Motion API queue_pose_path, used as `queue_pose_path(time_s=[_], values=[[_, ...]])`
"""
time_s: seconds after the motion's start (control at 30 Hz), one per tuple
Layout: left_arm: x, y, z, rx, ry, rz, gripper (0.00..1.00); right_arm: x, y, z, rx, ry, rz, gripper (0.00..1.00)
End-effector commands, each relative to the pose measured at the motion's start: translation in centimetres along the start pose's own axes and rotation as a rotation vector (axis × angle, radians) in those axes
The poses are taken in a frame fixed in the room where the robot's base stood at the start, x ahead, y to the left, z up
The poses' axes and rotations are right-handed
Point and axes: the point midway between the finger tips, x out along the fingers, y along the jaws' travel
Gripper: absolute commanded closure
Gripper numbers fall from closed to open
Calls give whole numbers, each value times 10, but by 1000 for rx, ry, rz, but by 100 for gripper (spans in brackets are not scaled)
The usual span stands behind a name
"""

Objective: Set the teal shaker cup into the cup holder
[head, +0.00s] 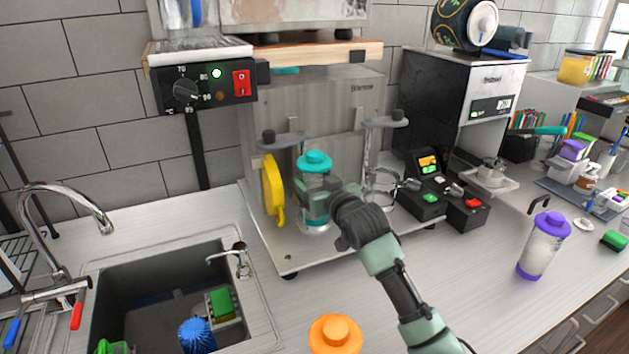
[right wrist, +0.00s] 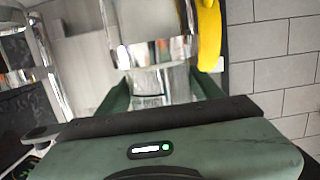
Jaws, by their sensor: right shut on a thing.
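The teal shaker cup (head: 314,162), clear-bodied with a teal lid, is upright over the sealer's metal base plate, between its two posts. My right gripper (head: 316,203) is shut around the clear body below the lid. In the right wrist view the clear body (right wrist: 165,82) shows between the fingers. A shiny metal band (right wrist: 152,52) crosses there; I cannot tell whether it is the cup holder or whether the cup sits in it. A metal ring (head: 383,187) stands to the cup's right. My left gripper is not in view.
A yellow part (head: 273,190) is close on the cup's left. A black control box (head: 426,200) is to the right. An orange-lidded cup (head: 335,334) and a purple-lidded cup (head: 543,247) stand on the counter. The sink (head: 110,300) is at the left.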

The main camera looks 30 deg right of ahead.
Motion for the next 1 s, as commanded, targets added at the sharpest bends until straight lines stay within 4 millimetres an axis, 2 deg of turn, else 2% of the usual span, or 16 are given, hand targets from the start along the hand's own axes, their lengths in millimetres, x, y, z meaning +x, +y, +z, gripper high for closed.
queue_pose_path(time_s=[0.3, 0.33, 0.4, 0.7, 0.83, 1.0], values=[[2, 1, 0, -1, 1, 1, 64, 1, 0, 4, 0, 5, 0, 98], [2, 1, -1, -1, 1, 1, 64, 1, 0, 6, 0, 0, 0, 31], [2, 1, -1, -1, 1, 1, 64, 1, 0, 6, 0, 0, 0, 12], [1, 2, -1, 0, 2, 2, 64, 1, 0, 5, 0, 0, 0, 12], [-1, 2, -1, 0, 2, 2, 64, 0, 0, -4, 0, 2, 0, 12], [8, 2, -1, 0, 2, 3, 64, -26, 0, 2, -1, 2, -1, 12]])
